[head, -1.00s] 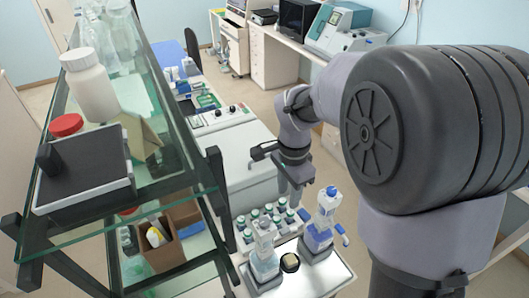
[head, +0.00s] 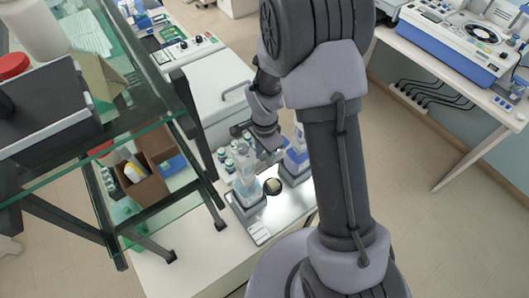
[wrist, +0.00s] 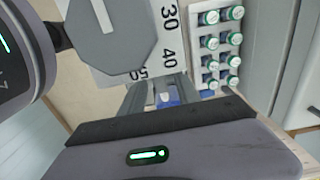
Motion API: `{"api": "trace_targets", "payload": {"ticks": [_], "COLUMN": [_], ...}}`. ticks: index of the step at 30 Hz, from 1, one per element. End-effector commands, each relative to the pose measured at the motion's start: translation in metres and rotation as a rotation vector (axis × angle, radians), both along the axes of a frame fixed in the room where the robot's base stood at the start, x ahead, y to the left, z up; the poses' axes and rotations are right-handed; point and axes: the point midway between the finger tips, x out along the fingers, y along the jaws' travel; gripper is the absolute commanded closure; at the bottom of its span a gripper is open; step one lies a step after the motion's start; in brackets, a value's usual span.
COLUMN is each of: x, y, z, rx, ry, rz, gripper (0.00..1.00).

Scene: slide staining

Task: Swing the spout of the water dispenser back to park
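Two dispenser bottles stand on the bench. The paler, clear one (head: 248,190) is at the left of the tray; the blue-labelled one (head: 296,160) is at the right, partly behind my arm. I cannot tell from labels which holds water, and neither spout shows clearly now. My gripper (head: 270,146) points down between and just behind the bottle tops. In the wrist view its two grey fingers (wrist: 157,92) stand apart, with a small blue piece (wrist: 168,98) showing between them. Whether they touch it is unclear.
A rack of green-capped vials (wrist: 218,45) is close behind the bottles. A grey eight-sided part (wrist: 115,30) on a white numbered panel (wrist: 168,18) is near the fingers. A glass shelf stand (head: 150,110) rises at left. A round dark-rimmed dish (head: 272,187) sits between the bottles.

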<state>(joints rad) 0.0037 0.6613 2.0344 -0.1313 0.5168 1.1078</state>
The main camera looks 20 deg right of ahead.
Motion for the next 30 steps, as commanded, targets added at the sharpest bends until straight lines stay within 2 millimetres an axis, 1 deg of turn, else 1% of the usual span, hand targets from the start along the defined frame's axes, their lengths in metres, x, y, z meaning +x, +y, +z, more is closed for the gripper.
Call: {"api": "trace_targets", "payload": {"ticks": [3, 9, 30], "x": [0.0001, 0.0001, 0.0004], "y": [0.0000, 0.0000, 0.0000], "z": [0.0004, 0.0006, 0.0010], "rx": [0.000, 0.000, 0.000], "ry": [0.000, 0.000, -0.001], "rz": [0.000, 0.000, 0.000], "gripper": [0.62, 1.00, 1.00]}}
